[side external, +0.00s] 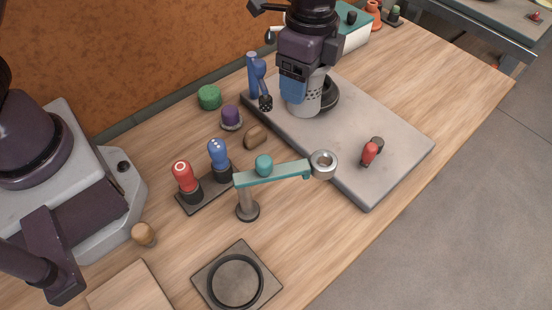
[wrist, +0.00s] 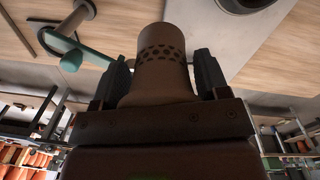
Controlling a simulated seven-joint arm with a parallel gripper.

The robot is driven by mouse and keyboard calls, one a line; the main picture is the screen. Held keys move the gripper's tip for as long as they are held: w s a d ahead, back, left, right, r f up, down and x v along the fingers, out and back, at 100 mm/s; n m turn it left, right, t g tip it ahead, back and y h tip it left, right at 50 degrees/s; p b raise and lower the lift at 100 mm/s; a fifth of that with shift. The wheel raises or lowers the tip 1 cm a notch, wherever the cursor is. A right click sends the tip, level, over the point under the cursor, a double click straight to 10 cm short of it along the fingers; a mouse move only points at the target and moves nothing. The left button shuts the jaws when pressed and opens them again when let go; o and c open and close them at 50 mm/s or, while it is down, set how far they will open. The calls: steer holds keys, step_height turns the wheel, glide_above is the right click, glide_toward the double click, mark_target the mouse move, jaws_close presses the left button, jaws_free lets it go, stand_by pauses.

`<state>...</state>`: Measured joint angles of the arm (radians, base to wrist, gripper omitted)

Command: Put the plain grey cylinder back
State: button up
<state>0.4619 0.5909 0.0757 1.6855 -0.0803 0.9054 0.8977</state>
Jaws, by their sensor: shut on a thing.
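My gripper (side external: 296,91) is shut on a pale grey cylinder (side external: 304,107) over the grey slab (side external: 400,165). A band of dark dots or holes runs around this cylinder. In the wrist view, the cylinder (wrist: 162,35) sits between the two dark fingers of my gripper (wrist: 161,78), and its dotted band shows just ahead of the fingertips. It looks upright in the side view. I cannot tell whether its lower end touches the slab. A dark round dish or ring (side external: 328,95) lies close behind it, partly hidden by the cylinder and gripper.
A teal arm (side external: 275,172) on a post ends in a metal ring (side external: 323,163) at the slab's near edge. A red-and-dark piece (side external: 370,152) lies on the slab. A blue tool (side external: 258,80) stands left of my gripper. A square plate with an empty ring (side external: 205,275) is at the front.

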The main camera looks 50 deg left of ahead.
steer(key=s+f, duration=0.4)
steer(key=s, duration=0.3)
steer(key=shift+m, duration=0.4)
steer(key=shift+w+f, duration=0.15)
steer(key=shift+f, duration=2.35)
steer(key=shift+w+f, duration=0.15)
steer(key=shift+f, duration=2.3)
steer(key=shift+f, duration=0.1)
steer(key=o, duration=1.1)
step_height(320, 180, up, 12)
